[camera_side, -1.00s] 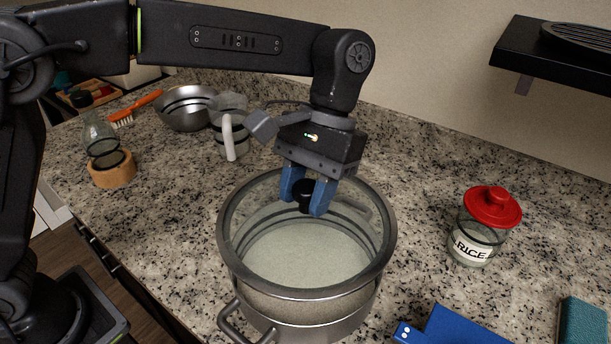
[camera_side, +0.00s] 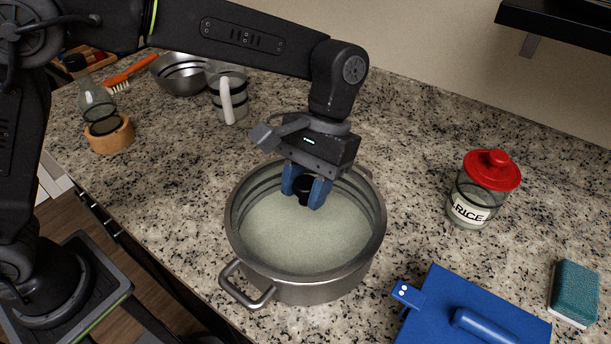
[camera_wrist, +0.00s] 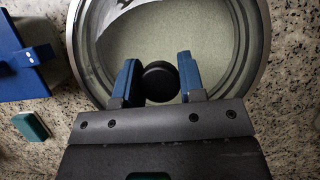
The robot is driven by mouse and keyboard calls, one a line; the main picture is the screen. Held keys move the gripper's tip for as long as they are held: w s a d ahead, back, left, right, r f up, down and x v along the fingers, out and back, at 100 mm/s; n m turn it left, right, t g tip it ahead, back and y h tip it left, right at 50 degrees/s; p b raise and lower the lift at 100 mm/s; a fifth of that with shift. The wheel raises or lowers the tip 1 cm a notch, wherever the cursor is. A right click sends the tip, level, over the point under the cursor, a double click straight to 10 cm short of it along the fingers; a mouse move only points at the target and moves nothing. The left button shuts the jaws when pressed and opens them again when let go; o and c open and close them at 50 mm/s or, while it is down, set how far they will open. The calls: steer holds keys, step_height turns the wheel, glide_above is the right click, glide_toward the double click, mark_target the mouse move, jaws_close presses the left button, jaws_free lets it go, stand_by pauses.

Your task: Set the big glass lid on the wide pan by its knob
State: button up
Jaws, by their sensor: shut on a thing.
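The wide pan (camera_side: 315,290) is a steel pot with side handles, standing on the speckled counter. The big glass lid (camera_wrist: 215,45) is clear with a metal rim, and its black knob (camera_wrist: 157,82) is at its centre. My gripper (camera_side: 305,192) has its blue fingers either side of the knob (camera_side: 303,184) and is shut on it. In the side view the lid lies level over the pan, its rim lined up with the pan's rim with no clear gap. Whether it bears fully on the pan all round is hard to tell.
A rice jar (camera_side: 468,212) with a red lid stands right of the pan. A blue item (camera_side: 455,310) and teal sponge (camera_side: 575,292) lie at front right.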

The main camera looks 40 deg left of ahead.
stand_by(0.3)
steer(key=o, duration=1.1)
steer(key=shift+f, duration=0.1)
steer(key=shift+v, duration=6.95)
steer(key=shift+a, duration=0.1)
